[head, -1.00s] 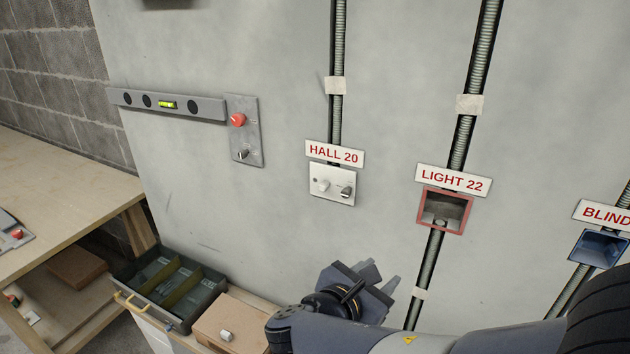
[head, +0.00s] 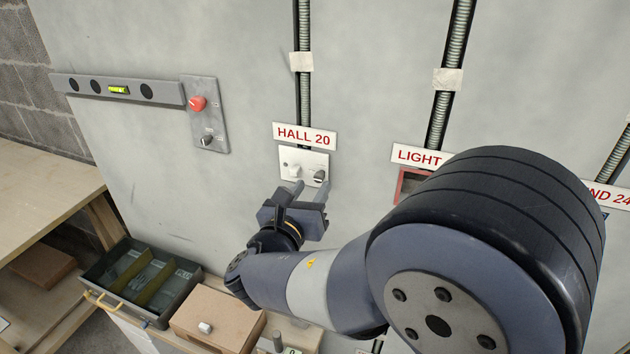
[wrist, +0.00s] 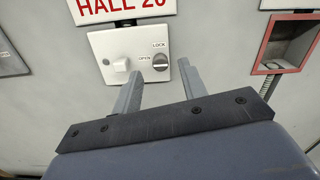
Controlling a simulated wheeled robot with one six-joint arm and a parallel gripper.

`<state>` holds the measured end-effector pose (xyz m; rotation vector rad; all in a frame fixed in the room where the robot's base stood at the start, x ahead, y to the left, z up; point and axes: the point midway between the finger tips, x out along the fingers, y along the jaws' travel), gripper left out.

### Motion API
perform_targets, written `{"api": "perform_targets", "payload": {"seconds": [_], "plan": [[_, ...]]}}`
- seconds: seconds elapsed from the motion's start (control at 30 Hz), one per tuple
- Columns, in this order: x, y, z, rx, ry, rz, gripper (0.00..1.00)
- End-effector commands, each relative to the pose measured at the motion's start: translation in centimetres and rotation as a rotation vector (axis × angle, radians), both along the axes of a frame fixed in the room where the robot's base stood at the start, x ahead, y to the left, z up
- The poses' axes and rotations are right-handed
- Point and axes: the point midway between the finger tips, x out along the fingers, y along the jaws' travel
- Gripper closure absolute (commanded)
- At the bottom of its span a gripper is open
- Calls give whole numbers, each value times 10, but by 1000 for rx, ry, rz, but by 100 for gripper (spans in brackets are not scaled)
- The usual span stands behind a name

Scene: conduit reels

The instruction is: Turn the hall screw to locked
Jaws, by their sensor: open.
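The hall plate (head: 290,155) is a white wall plate under the HALL 20 label (head: 304,136); it also shows in the wrist view (wrist: 99,44). It carries a white knob (wrist: 120,65) on the left and a grey slotted screw (wrist: 160,62) on the right, which also shows in the head view (head: 319,176). LOCK is printed above the screw and OPEN to its left. The screw's slot looks roughly level in the wrist view. My gripper (head: 309,186) is open and empty, just in front of the plate's lower part. In the wrist view its fingers (wrist: 158,82) stand apart below the knob and screw.
A red-framed box (wrist: 291,42) is right of the plate, under the LIGHT label (head: 417,156). A grey panel with a red button (head: 197,103) and a spirit level (head: 140,90) are to the left. A divided tray (head: 110,290) and a cardboard box (head: 218,325) stand below.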

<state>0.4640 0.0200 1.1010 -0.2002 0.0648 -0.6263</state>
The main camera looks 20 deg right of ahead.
Motion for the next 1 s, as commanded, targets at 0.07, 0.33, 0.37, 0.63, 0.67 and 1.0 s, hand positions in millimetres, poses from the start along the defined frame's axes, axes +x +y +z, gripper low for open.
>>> {"api": "perform_targets", "payload": {"seconds": [0.07, 0.33, 0.37, 0.63, 0.67, 1.0], "plan": [[9, -7, 1, 0, 0, -4, 60], [24, -18, 0, 1, -1, -1, 60], [24, -18, 0, 1, -1, 0, 60], [25, -18, 0, 1, 0, 1, 60], [25, -18, 0, 1, 0, 1, 62], [25, -18, 0, 1, 0, 1, 90]]}}
